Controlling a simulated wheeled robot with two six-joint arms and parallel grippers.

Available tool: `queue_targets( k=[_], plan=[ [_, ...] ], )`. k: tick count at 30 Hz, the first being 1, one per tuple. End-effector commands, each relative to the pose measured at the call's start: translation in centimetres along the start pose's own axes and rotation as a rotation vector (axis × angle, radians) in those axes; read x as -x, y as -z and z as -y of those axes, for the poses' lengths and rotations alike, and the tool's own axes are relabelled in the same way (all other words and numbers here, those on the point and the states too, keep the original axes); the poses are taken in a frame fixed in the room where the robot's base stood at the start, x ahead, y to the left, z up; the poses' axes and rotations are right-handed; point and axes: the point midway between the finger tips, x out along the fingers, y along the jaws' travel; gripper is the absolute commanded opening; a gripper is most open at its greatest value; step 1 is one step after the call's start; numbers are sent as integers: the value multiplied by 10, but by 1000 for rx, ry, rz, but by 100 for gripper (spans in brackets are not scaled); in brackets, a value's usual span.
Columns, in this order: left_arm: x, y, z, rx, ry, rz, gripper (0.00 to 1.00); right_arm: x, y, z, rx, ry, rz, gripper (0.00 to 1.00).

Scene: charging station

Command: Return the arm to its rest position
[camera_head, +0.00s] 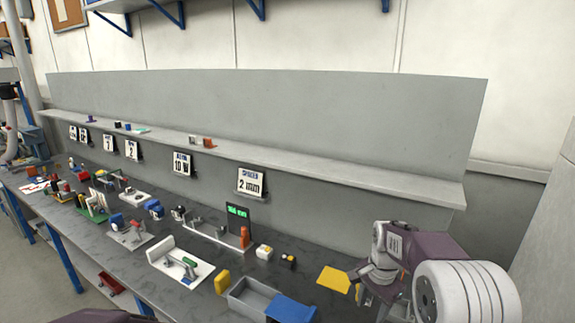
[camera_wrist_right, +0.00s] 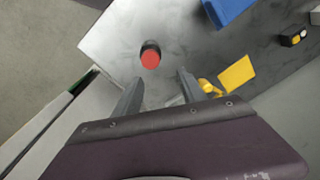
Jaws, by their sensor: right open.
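My right arm (camera_head: 425,265) reaches in at the lower right of the head view, over the near right end of the dark workbench. Its gripper (camera_wrist_right: 158,88) shows in the right wrist view with two grey fingers spread apart and nothing between them. A dark cylinder with a red top (camera_wrist_right: 150,57) stands on the bench beyond the fingertips, apart from them. A small yellow piece (camera_wrist_right: 207,87) shows beside one finger. Of my left arm only a purple part shows at the bottom edge of the head view; its gripper is out of view.
Fixtures and small parts line the bench (camera_head: 205,290). A shelf (camera_head: 330,172) and grey back panel stand behind. Floor shows beyond the bench edge.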

Motion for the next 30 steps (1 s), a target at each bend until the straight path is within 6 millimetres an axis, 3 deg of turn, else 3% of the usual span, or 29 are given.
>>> queue_targets(
  k=[4, 9, 15, 18, 22, 30],
  plan=[
    [0, 0, 0, 0, 0, 0, 36, 11, -33, -20, 84, 7, 2, 48],
    [0, 0, 0, 0, 0, 0, 36, 9, -76, -56, 266, 16, 4, 48],
    [0, 0, 0, 0, 0, 0, 36, -19, -134, -126, 628, 16, 13, 48],
    [0, 0, 0, 0, 0, 0, 36, -38, -149, -150, 816, 10, 23, 48],
    [0, 0, 0, 0, 0, 0, 36, -38, -143, -140, 943, 36, -21, 48],
    [0, 0, 0, 0, 0, 0, 36, -38, -143, -140, 959, 35, -19, 48]
  ],
)
